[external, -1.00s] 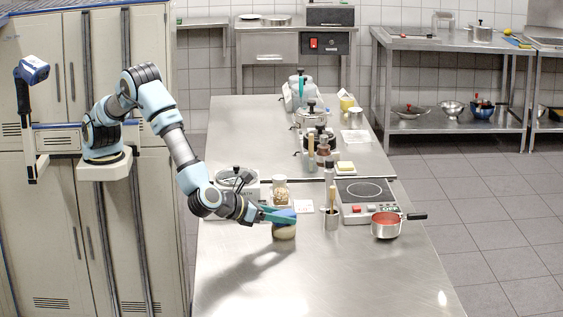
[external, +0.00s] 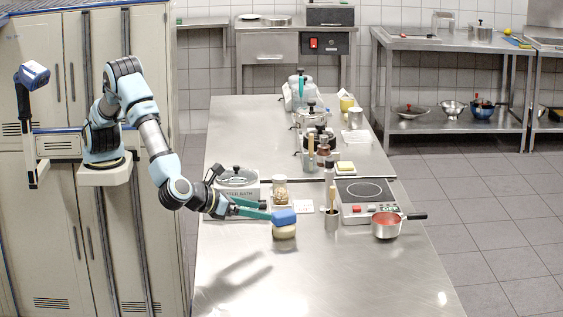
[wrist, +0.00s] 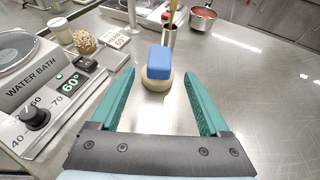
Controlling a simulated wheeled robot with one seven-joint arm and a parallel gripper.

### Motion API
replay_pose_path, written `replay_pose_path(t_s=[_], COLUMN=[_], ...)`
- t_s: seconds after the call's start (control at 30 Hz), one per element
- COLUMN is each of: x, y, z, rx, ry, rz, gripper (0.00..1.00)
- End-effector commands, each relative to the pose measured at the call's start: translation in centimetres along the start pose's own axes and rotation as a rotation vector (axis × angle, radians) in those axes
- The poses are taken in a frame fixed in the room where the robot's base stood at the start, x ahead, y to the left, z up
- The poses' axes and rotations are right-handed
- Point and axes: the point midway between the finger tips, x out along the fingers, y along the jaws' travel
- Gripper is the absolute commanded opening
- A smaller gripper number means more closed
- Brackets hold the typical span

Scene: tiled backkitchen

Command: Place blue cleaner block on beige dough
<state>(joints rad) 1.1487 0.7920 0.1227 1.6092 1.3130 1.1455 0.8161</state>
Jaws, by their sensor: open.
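The blue cleaner block (external: 284,216) rests on top of the beige dough (external: 284,232) on the steel table. In the wrist view the blue block (wrist: 159,62) sits on the round dough (wrist: 156,82), roughly centred on it. My gripper (external: 268,212) is to the left of the block in the external view. In the wrist view my gripper (wrist: 160,82) is open, its two teal fingers wide apart. The block and dough lie beyond and between the fingertips, with no finger touching the block there.
A steel cup with utensils (external: 332,217), a hot plate (external: 368,202) and a red-filled pot (external: 387,226) stand to the right. The front of the table (external: 330,280) is clear.

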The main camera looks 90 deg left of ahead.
Motion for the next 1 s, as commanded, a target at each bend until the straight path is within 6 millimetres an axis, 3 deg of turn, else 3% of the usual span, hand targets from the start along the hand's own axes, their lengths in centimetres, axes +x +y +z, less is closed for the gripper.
replay_pose_path(t_s=[0.1, 0.33, 0.87, 1.0], x=[-2.0, -3.8, -3.8, -2.7], y=[0.0, 0.0, 0.2, 2.9], z=[-0.1, -0.1, 0.1, 1.8], rx=[0.000, 0.001, -0.003, -0.081], ry=[0.000, 0.000, 0.002, 0.036], rz=[-0.002, 0.000, 0.004, 0.067], gripper=[0.79, 0.79, 0.79, 0.79])
